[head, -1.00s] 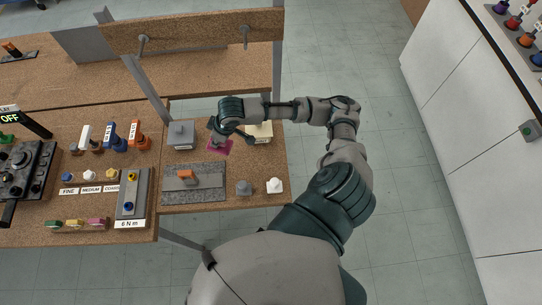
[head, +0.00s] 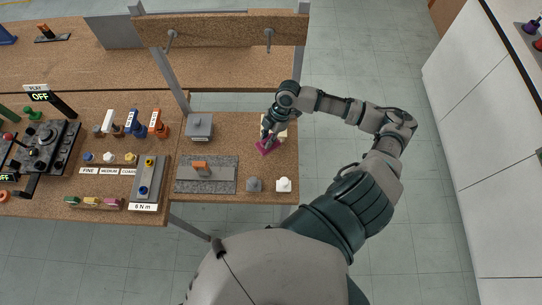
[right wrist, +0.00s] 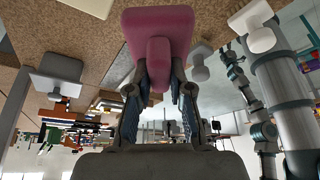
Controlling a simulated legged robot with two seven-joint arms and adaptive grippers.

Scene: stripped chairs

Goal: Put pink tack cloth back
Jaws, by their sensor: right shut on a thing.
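The pink tack cloth (head: 266,149) is a flat magenta pad with a rounded grip. In the right wrist view the pad (right wrist: 158,22) is between the fingers, its grip pinched by them. My right gripper (head: 267,137) is shut on it, over the right part of the small cork bench. A cream block (head: 282,130) stands right beside the gripper, partly hidden behind it. Whether the pad touches the bench top I cannot tell. My left gripper does not show.
A grey box (head: 200,124) stands left of the gripper. Grey (head: 254,184) and white (head: 284,184) knobbed pieces stand near the front edge. Bare cork lies between box and gripper.

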